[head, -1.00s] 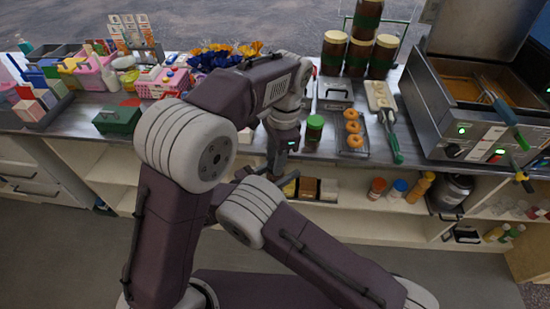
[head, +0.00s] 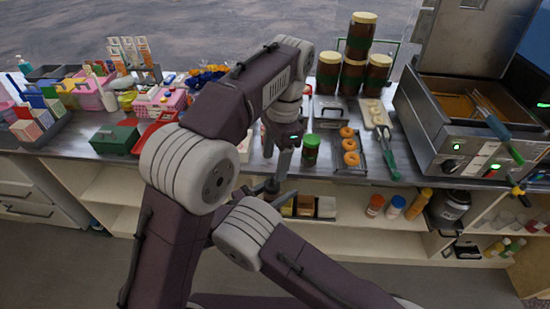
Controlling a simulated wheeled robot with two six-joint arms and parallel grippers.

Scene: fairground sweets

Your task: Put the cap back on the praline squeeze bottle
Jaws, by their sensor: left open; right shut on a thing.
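My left arm comes in from the left and bends over the counter, with its wrist pointing down. My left gripper (head: 277,172) hangs below that wrist near the counter's front edge. It is open, though its fingers are small and dark here. My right arm's lower links come in from the bottom right.
A tray of doughnuts (head: 350,143) and green-handled tongs (head: 388,152) lie right of the jar. A fryer (head: 470,140) fills the counter's right end. Stacked dark jars (head: 352,78) stand behind. A green box (head: 115,139) sits left. Several bottles, including a yellow one (head: 418,204), stand on the shelf below.

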